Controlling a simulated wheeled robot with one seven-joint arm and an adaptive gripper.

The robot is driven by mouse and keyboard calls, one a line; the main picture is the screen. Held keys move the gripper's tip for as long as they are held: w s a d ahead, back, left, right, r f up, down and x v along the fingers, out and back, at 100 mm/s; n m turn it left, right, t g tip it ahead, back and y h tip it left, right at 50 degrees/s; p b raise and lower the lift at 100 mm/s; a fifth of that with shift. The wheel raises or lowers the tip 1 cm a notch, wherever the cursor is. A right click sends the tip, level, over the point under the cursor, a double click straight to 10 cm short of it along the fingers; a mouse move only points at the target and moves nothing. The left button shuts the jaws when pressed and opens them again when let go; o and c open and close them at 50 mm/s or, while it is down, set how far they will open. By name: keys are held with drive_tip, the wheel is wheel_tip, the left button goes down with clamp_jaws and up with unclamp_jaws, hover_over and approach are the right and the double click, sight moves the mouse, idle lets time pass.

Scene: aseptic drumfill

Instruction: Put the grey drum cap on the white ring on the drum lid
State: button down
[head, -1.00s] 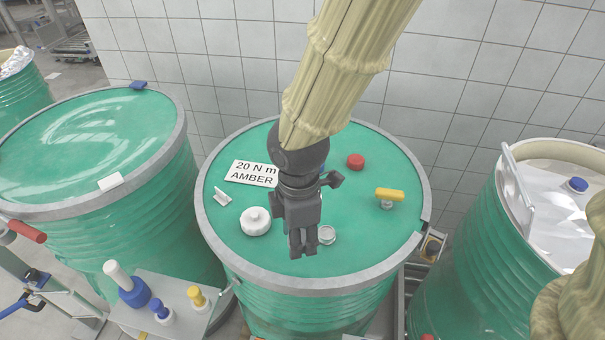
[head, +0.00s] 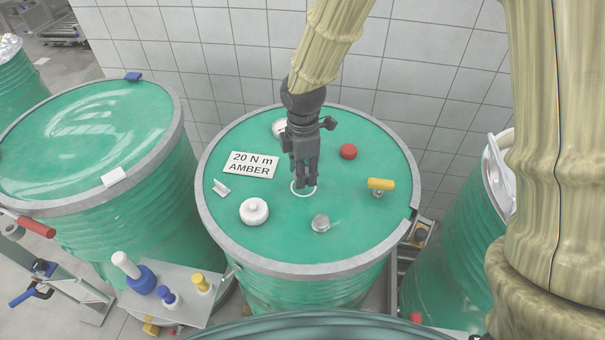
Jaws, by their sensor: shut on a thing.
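My gripper (head: 306,182) points down at the middle of the green drum lid (head: 275,215), its dark fingers shut. The thing between them, taken as the grey drum cap, barely shows against the fingers and cannot be made out clearly. The white ring (head: 294,193) lies flat on the lid directly under and around the fingertips in the picture. Its far part is hidden by the fingers. Whether the held cap touches the ring or hangs just above it, I cannot tell.
On the lid are a silvery round fitting (head: 320,223), a white knobbed cap (head: 254,211), a red cap (head: 348,152), a yellow-handled valve (head: 381,184), a label (head: 251,164) and a pale round thing (head: 279,128) behind my gripper. A shelf (head: 184,307) with several fittings stands front left.

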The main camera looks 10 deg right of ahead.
drive_tip(key=shift+w+d, duration=0.1)
drive_tip(key=shift+w, duration=0.05)
drive_tip(key=shift+f+p, duration=0.45)
drive_tip(key=shift+f, duration=0.1)
drive_tip(key=shift+f+p, duration=0.45)
drive_tip(key=shift+f, duration=0.7)
drive_tip(key=shift+f, duration=0.2)
drive_tip(key=c, duration=0.9)
unclamp_jaws()
drive_tip(key=shift+o, duration=0.2)
drive_tip(key=shift+r, duration=0.15)
wheel_tip(320, 180, up, 12)
drive_tip(key=b, duration=0.3)
